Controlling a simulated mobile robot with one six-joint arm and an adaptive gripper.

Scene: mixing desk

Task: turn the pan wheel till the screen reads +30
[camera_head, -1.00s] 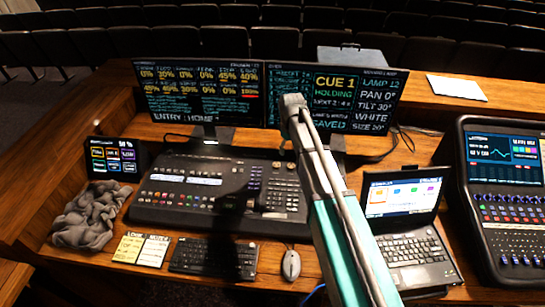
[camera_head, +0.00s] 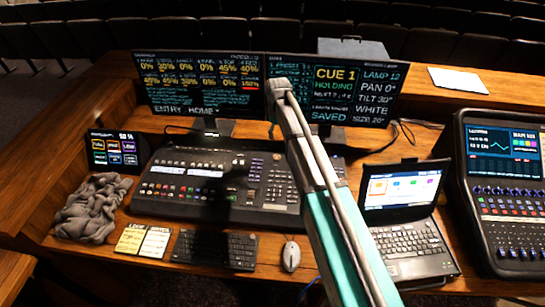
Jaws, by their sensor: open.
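The right monitor (camera_head: 335,97) shows CUE 1, HOLDING, and at its right side PAN 0°, TILT 30° and SIZE 20°. The lighting console (camera_head: 222,187) lies on the desk below the monitors, with rows of buttons and two small lit displays. I cannot single out the pan wheel on it at this size. My arm rises from the bottom right to a bend in front of the right monitor, covering part of that screen and the right edge of the console. My gripper does not show.
The left monitor (camera_head: 198,85) stands beside the right one. A laptop (camera_head: 408,215) and an audio mixer (camera_head: 505,195) are at the right. A small touchscreen (camera_head: 115,150), a grey cloth (camera_head: 92,207), note cards (camera_head: 143,240), a keyboard (camera_head: 214,249) and a mouse (camera_head: 291,256) fill the left and front.

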